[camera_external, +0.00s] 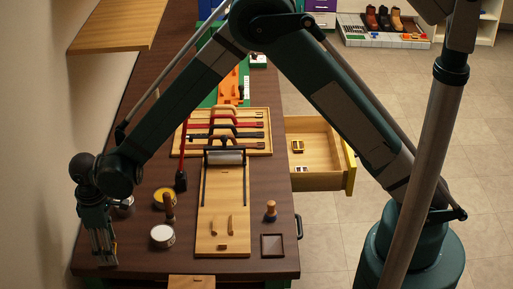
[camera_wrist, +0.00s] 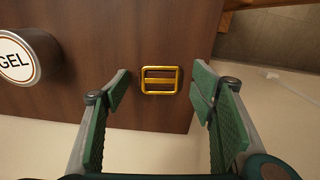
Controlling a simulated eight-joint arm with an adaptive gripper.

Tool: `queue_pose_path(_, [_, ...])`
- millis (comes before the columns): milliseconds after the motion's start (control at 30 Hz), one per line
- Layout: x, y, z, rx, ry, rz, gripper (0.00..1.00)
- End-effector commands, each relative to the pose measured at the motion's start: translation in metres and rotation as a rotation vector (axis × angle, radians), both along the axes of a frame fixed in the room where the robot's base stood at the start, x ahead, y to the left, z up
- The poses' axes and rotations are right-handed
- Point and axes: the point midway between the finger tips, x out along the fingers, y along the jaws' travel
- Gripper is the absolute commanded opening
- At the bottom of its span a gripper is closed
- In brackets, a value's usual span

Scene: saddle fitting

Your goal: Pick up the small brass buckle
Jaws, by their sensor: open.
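The small brass buckle (camera_wrist: 148,80) lies flat on the dark brown table near its edge. It is a gold rectangular frame with a middle bar. My gripper (camera_wrist: 160,90) is open, with one green-padded finger to the left of the buckle and one to the right in the wrist view. Neither finger appears to touch it, and nothing is held. In the external view my gripper (camera_external: 103,252) points down at the table's near left corner. I cannot make out this buckle there.
A tin marked GEL (camera_wrist: 20,60) stands left of the buckle in the wrist view. In the external view a white-topped tin (camera_external: 162,236) and a wooden board (camera_external: 222,190) lie to the right. An open drawer (camera_external: 322,184) holds another brass-coloured buckle (camera_external: 298,147).

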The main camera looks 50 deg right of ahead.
Motion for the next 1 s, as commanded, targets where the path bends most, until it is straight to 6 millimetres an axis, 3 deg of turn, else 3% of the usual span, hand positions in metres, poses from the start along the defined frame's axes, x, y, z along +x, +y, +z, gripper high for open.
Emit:
queue_pose_path(33, [0.0,0.0,0.0,0.0,0.0,0.0,0.56])
queue_pose_path(267, [0.0,0.0,0.0,0.0,0.0,0.0,0.26])
queue_pose_path(667, [0.0,0.0,0.002,0.0,0.0,0.0,0.26])
queue_pose_path(1000, [0.0,0.0,0.029,0.0,0.0,0.0,0.26])
